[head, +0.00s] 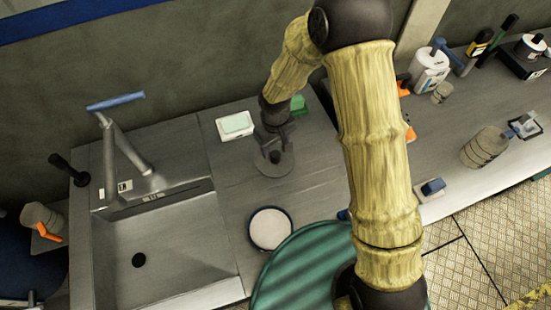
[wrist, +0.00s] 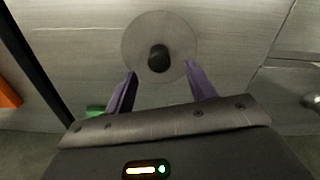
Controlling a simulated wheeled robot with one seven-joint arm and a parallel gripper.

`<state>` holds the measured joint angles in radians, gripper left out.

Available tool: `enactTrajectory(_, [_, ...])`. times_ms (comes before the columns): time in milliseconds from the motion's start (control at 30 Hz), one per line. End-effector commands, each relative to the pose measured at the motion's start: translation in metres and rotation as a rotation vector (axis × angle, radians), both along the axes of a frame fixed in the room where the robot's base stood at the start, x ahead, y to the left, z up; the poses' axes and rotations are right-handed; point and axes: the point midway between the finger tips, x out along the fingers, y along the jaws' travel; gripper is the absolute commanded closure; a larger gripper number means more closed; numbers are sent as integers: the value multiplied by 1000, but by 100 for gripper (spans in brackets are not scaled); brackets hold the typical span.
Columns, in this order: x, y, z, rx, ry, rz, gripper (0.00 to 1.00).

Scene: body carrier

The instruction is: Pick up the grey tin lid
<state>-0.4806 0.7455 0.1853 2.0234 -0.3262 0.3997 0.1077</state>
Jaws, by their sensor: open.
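The grey tin lid (head: 274,160) is a round, flat disc with a dark knob, lying on the grey counter right of the sink. In the wrist view the lid (wrist: 135,50) shows near the top middle, with its dark knob at its centre. My gripper (head: 275,138) is over the lid in the head view, covering part of it. In the wrist view my gripper (wrist: 160,75) is open, its two purple fingers apart with their tips at the lid's near edge. The knob lies between and slightly beyond the tips. Nothing is between the fingers that they touch.
A white dish with a pale green block (head: 235,126) stands left of the lid, and a green object (head: 298,105) lies behind it. A round white-topped item (head: 270,229) lies in front. The sink (head: 165,250) with its tap is at the left.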

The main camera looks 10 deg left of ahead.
Motion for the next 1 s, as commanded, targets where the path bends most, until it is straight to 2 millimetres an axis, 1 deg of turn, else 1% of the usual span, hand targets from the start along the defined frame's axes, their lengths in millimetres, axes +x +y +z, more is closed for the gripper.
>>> enactTrajectory(167, [1,-1,-15,-4,3,1,45])
enactTrajectory(300, [1,0,-33,-3,4,1,45])
enactTrajectory(433, [2,0,-46,-1,1,2,45])
enactTrajectory(567, [2,0,-50,-1,1,1,45])
enactTrajectory(1000, [2,0,-50,-1,1,1,45])
